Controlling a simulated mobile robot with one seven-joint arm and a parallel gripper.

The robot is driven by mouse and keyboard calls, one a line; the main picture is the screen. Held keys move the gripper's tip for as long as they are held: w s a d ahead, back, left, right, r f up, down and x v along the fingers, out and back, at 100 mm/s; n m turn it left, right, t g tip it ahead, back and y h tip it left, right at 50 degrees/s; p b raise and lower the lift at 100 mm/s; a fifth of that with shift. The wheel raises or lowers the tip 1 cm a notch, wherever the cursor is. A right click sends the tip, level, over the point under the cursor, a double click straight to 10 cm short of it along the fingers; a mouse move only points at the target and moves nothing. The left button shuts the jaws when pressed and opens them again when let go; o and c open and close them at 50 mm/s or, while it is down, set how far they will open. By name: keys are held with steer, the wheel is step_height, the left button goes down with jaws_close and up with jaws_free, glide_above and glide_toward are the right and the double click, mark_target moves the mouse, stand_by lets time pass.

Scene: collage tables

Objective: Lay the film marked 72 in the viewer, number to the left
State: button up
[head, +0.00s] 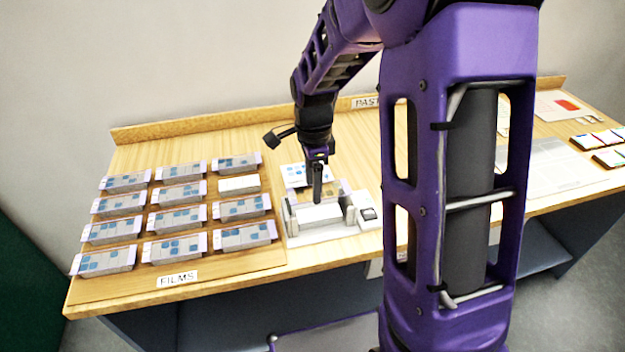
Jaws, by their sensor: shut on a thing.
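The viewer (297,232) is a pale grey box with a bright white top and raised ends, at the table's front middle. My gripper (317,197) points down over the viewer and is shut on a film. That film is hardly visible at the fingertips, and I cannot tell whether it touches the viewer. Its number and which way it faces cannot be read. Films with blue frames and pale lilac ends lie in rows on the films board (215,266) at left. One holder (239,185) in the right column shows a plain white top without a film.
A card with blue pictures (296,171) and a brownish piece lie behind the viewer. A small dark-topped block (368,214) stands at its right. A FILMS label (177,278) marks the board. My arm hides much of the table's middle; sheets and coloured strips (607,158) lie far right.

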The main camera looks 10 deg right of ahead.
mark_target(313, 214)
steer(key=shift+f+b, duration=2.25)
steer(key=shift+f, duration=1.1)
steer(key=o, duration=1.4)
step_height(313, 214, up, 18)
steer(key=p, duration=0.3)
steer(key=shift+f, duration=0.25)
